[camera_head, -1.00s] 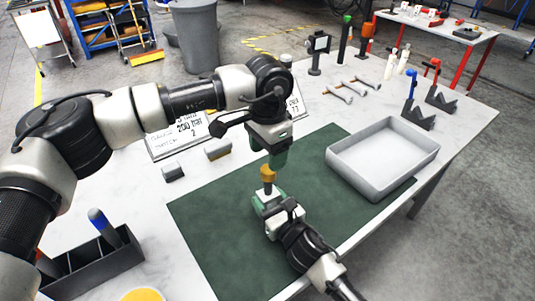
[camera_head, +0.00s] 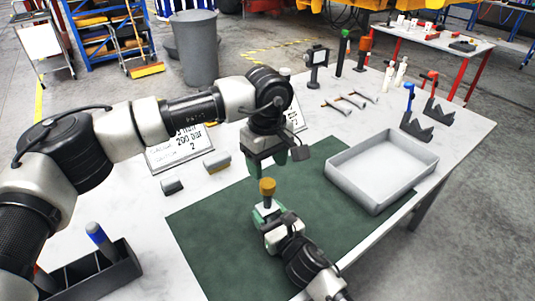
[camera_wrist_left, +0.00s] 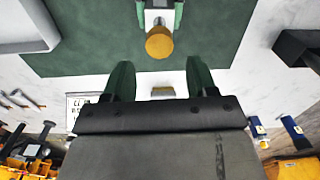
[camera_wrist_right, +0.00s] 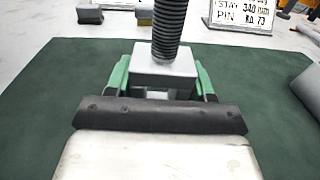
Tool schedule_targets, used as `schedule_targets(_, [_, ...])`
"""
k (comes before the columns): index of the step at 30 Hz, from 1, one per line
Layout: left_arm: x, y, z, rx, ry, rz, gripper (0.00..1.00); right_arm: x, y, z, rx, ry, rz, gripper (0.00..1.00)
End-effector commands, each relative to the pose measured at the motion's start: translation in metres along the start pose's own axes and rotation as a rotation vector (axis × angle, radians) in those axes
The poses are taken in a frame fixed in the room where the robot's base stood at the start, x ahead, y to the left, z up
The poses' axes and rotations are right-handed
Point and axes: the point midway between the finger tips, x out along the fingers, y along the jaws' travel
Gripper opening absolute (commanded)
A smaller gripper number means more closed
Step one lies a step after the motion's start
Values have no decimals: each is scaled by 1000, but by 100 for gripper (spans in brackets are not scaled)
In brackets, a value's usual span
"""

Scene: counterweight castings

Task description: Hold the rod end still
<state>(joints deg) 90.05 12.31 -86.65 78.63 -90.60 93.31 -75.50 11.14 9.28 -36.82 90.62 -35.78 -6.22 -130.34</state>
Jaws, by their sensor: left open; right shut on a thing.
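My right gripper (camera_head: 268,214) is shut on a pale grey block (camera_wrist_right: 165,68) above the green mat (camera_head: 215,235). A dark threaded rod (camera_wrist_right: 169,28) stands up from the block in the right wrist view. A brass-coloured round end piece (camera_head: 267,187) sits above the block. In the left wrist view this end piece (camera_wrist_left: 159,42) lies beyond the fingertips, between the right gripper's fingers and mine. My left gripper (camera_head: 268,160) is open and empty, above and apart from the end piece.
A dark bin (camera_head: 95,272) with a blue-topped tool is at front left.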

Motion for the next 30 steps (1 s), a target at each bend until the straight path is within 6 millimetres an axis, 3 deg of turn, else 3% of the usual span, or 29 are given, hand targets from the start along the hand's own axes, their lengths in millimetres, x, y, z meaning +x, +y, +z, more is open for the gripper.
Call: schedule_targets(30, [-10,1,0,-2191,0,1,57,0,0,-1,0,3,0,0])
